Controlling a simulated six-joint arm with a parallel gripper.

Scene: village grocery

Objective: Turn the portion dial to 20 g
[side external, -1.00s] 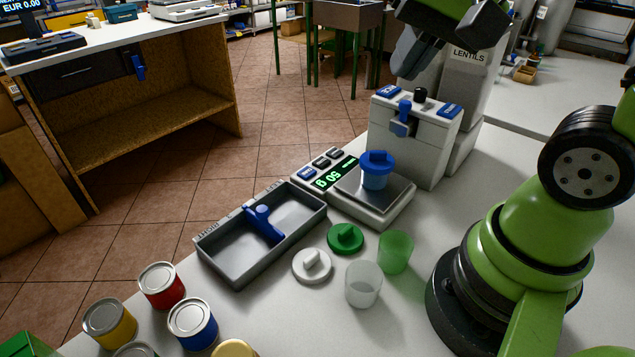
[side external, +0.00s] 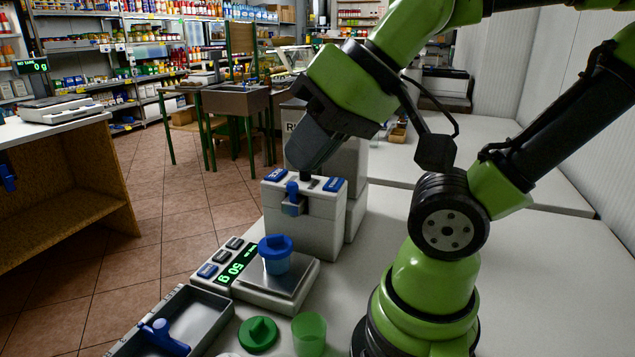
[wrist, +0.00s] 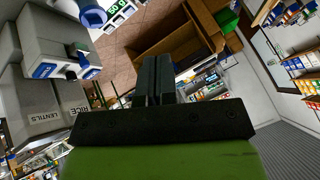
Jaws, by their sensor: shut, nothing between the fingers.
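The white dispenser (side external: 300,222) stands behind the scale, with blue plates and a small black knob (side external: 306,177) on top, which looks like the portion dial. A blue lever (side external: 292,192) is on its front. The knob's marks are too small to read. My gripper (side external: 304,163) is shut and empty, tilted, its tips just above or beside the knob; I cannot tell whether they touch.
A scale (side external: 262,302) reads 50 g and bears a blue lidded cup (side external: 275,258). A grey tray (side external: 205,318) with a blue scoop, a green lid (side external: 258,334) and a green cup (side external: 309,333) are in front. Hoppers labelled rice and lentils (wrist: 45,118) stand by the dispenser.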

